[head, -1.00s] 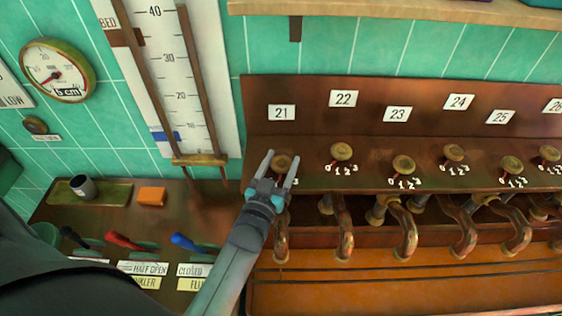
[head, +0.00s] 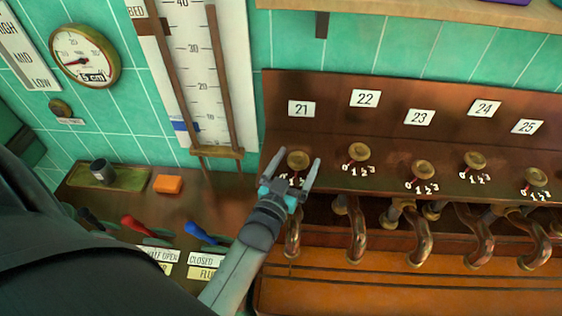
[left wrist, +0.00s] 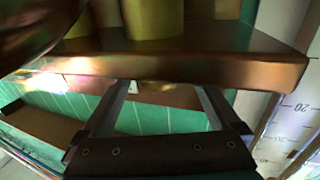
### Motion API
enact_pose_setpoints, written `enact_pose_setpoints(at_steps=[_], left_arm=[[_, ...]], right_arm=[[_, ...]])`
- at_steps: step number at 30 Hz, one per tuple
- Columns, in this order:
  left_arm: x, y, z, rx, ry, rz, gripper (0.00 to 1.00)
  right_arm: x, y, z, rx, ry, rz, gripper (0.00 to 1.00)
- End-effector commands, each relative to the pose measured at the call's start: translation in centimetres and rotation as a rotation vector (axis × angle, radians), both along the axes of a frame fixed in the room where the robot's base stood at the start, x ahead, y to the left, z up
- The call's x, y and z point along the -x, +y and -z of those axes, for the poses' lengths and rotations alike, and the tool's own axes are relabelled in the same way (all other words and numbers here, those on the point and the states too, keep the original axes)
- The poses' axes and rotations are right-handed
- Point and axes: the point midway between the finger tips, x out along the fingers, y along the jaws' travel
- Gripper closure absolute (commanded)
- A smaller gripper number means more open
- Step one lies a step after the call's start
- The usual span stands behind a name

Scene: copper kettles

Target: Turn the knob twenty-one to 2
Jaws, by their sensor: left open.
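Knob twenty-one (head: 298,160) is a round brass knob on the copper ledge, below the white label 21 (head: 301,108). My left gripper (head: 291,166) is open, with its two fingers on either side of the knob in the head view. I cannot tell whether the fingers touch the knob. The gripper hides most of the knob's number scale, so its setting cannot be read. In the left wrist view the open fingers (left wrist: 160,100) show below a copper edge (left wrist: 180,68). My right gripper is not in view.
Knob 22 (head: 358,152) and knob 23 (head: 422,169) stand to the right, with more knobs beyond. Curved copper pipes (head: 357,235) hang below the ledge. A red lever (head: 136,225), a blue lever (head: 199,232) and an orange block (head: 168,184) are at the left.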

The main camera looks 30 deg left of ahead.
Motion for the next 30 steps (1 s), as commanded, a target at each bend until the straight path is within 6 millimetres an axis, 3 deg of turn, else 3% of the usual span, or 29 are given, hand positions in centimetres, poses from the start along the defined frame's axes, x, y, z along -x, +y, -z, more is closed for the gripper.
enact_pose_setpoints(at_steps=[21,30], left_arm=[[11.7,-1.5,0.1,0.001,0.003,-0.001,0.04],[13.9,-1.7,0.0,0.0,0.0,-0.001,0.04]], right_arm=[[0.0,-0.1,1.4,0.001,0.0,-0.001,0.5],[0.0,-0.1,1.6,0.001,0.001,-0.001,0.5]])
